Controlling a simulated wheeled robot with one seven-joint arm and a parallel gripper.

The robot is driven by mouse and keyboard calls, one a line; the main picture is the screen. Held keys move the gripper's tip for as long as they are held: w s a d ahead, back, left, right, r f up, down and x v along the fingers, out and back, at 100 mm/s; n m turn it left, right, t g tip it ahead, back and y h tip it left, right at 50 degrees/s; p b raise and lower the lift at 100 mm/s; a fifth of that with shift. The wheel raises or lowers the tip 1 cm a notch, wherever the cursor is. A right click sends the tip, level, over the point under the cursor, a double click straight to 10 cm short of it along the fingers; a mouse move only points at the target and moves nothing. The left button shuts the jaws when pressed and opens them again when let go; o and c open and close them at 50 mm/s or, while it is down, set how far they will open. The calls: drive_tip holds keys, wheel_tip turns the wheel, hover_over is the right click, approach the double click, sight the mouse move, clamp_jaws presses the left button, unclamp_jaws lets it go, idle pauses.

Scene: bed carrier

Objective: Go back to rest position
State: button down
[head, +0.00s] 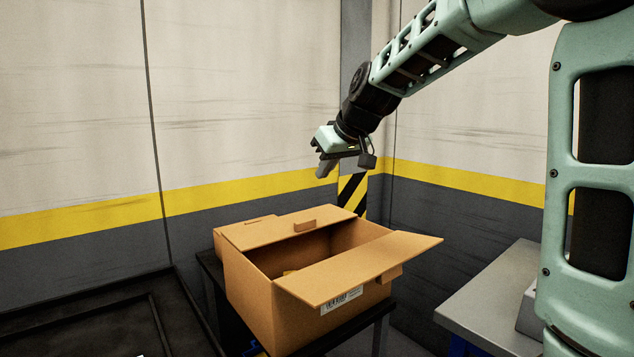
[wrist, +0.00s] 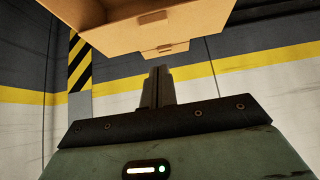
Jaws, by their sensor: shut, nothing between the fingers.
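My gripper (head: 326,166) is at the end of my pale green arm, in the air above and behind the cardboard box (head: 255,300) in the head view. Its fingers are shut and empty. They also show in the wrist view (wrist: 158,88), pressed together in the middle. The box stands on a dark stand with its flaps spread open. Something yellow shows inside the box, mostly hidden by the front flap. In the wrist view, the box (wrist: 125,25) is at the top edge, apart from the fingers.
A grey table (head: 490,295) stands at the right, with a light object on it partly hidden by my arm. A dark surface (head: 90,325) lies at the lower left. Walls with a yellow stripe (head: 230,193) close off the back. The air around my gripper is free.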

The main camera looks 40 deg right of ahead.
drive_tip(key=shift+s+r, duration=0.35)
